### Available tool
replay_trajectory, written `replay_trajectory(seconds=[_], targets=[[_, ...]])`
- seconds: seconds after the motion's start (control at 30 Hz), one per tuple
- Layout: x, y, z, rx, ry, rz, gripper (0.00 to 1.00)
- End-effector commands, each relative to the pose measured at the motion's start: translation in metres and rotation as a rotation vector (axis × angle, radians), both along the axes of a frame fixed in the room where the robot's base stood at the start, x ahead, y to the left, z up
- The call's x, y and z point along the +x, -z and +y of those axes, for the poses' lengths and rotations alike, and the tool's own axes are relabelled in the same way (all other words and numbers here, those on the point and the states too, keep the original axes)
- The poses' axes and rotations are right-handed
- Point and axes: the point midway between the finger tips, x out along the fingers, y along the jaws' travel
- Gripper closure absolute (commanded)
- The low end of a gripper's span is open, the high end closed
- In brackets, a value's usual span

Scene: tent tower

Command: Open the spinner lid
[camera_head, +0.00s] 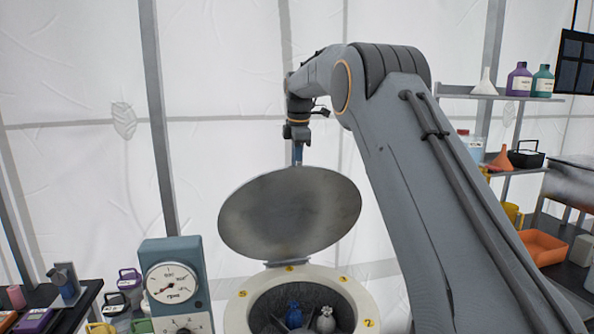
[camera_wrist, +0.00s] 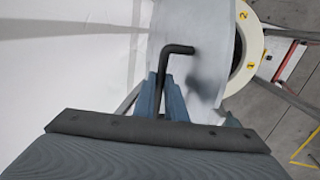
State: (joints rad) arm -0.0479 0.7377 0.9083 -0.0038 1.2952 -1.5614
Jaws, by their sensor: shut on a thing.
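The spinner (camera_head: 237,318) stands at the bottom middle of the head view, a round cream drum with numbered marks. Its grey round lid (camera_head: 290,212) is raised steeply on the hinge at the back, so the drum's inside shows. In the wrist view the lid (camera_wrist: 206,70) is a pale disc beside the numbered cream rim (camera_wrist: 245,50). A dark bent lid handle (camera_wrist: 178,49) rises between my blue fingers. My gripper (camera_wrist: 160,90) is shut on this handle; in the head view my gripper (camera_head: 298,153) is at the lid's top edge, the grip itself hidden.
Inside the drum are a blue item (camera_head: 294,315) and a grey item (camera_head: 326,320). A teal gauge box (camera_head: 176,285) stands left of the spinner. Shelves with bottles (camera_head: 519,80) and an orange tray (camera_head: 543,247) are at right. White tent walls and poles stand behind.

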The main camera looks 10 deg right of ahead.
Motion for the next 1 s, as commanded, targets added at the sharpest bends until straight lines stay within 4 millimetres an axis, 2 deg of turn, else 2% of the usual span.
replay_trajectory(seconds=[0.03,0.37,0.4,0.47,0.5,0.83,1.0], targets=[[-0.001,0.009,0.002,0.002,-0.002,0.012,1.0],[-0.001,0.01,0.0,0.003,0.001,0.014,1.0],[-0.001,0.01,0.0,0.003,0.001,0.014,0.82],[-0.001,0.009,0.0,0.003,0.0,0.013,0.72],[-0.001,0.008,0.0,0.003,0.0,0.012,0.71],[-0.001,0.0,0.001,0.002,0.0,0.005,0.71],[-0.004,-0.02,0.001,0.002,0.0,0.002,0.71]])
